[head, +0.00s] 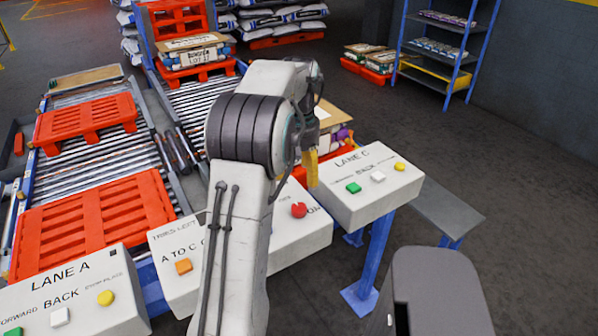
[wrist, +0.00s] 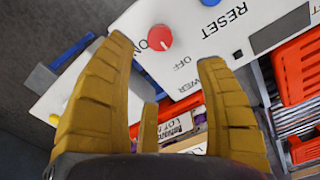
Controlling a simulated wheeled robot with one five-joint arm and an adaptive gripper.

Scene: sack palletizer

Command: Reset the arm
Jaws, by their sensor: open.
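My gripper (wrist: 164,54) is open and empty, its yellow fingers spread toward the middle control box in the wrist view. In the head view my gripper (head: 311,168) hangs above that box, beside the Lane C box. The middle box (wrist: 196,42) carries a red power knob (wrist: 159,38) marked ON and OFF, seen between and beyond the fingertips. The RESET label and part of a blue button (wrist: 210,2) show at the top edge. In the head view the red knob (head: 298,210) shows right of my arm, which hides the middle of the box.
The Lane C box (head: 370,188) and Lane A box (head: 75,295) have green, white and yellow buttons. An orange button (head: 183,266) sits on the middle box's left part. Red pallets (head: 95,220) lie on roller conveyors behind. Open floor lies at right, before a blue shelf (head: 440,50).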

